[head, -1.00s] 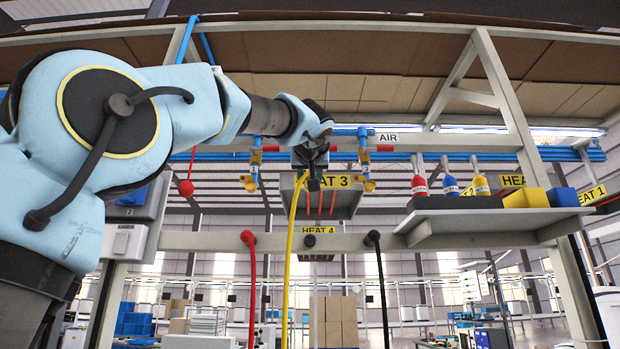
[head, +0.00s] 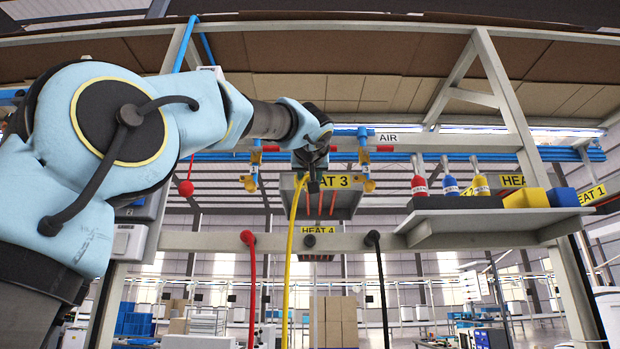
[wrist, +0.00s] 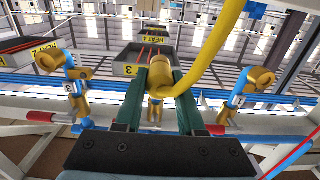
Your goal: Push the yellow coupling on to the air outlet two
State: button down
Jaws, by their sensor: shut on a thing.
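My gripper (wrist: 159,80) is shut on the yellow coupling (wrist: 160,68), which sits between the green fingers in the wrist view. The yellow hose (wrist: 212,50) curves away from it; the hose (head: 291,250) hangs down in the head view. My gripper (head: 313,184) is in front of the AIR rail there, between two brass outlets. In the wrist view a middle brass outlet (wrist: 156,106) shows between the fingers, close to the coupling and partly hidden. I cannot tell whether they touch. Other outlets stand to the left (wrist: 74,88) and right (wrist: 244,92). The middle outlet's number is not readable.
Blue pipes (head: 450,156) run along the rail. HEAT bins (head: 345,204) hang behind my gripper. A red hose (head: 252,280) and a black hose (head: 380,280) hang either side of the yellow one. A shelf (head: 470,222) with bottles is at the right.

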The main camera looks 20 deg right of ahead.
jog(key=shift+w, duration=0.1)
jog(key=shift+c, duration=2.2)
grip_release()
jog(key=b+v, duration=0.4)
jog(key=v, duration=0.6)
jog(key=shift+s, duration=0.35)
jog(key=shift+a, duration=0.1)
